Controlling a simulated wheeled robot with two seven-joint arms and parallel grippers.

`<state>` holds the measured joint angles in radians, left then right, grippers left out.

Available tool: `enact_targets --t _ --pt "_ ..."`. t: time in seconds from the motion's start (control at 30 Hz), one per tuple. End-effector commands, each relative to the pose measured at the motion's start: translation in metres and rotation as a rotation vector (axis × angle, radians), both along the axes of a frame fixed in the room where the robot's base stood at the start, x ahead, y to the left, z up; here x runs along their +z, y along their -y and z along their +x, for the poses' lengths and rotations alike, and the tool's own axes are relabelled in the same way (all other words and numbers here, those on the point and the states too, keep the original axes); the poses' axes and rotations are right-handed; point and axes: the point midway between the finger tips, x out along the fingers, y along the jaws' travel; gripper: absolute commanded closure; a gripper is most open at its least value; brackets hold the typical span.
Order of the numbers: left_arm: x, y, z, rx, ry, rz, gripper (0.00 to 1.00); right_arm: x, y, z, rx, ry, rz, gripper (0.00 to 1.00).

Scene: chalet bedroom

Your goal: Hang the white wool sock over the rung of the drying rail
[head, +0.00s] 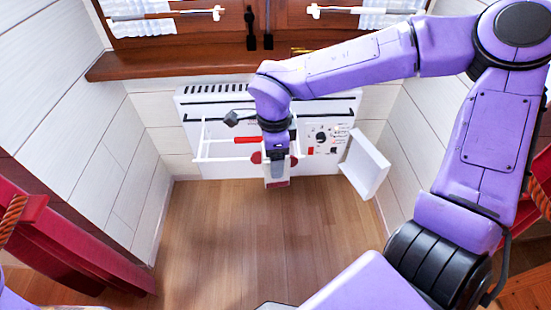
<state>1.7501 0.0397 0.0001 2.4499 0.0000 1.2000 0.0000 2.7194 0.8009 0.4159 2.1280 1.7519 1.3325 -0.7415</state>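The drying rail (226,159) is a set of thin white bars standing out from the front of a white wall heater. My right arm comes in from the right, and its gripper (277,180) points down in front of the heater at the rail's right part. A small white and red shape shows around the fingertips. I cannot tell whether it is the white wool sock or part of the gripper. The sock is not clearly visible anywhere else. The finger gap is too small to make out. My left gripper is not in view.
The white heater (190,105) has a control panel (320,138) and an open white flap (366,163) at its right. A wooden sill (150,66) runs above it. The wooden floor (220,235) in front is clear.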

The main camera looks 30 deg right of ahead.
Motion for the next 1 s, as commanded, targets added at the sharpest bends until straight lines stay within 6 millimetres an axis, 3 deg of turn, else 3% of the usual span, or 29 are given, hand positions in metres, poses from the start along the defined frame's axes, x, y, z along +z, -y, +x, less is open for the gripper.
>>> enact_targets --t 0.27,1.0 --pt "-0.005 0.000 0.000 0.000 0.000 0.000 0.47 -0.006 0.006 0.003 -0.108 -0.001 0.006 0.58" --pt "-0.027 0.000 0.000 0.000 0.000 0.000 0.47 -0.017 0.043 0.063 -0.105 0.000 0.005 0.58"
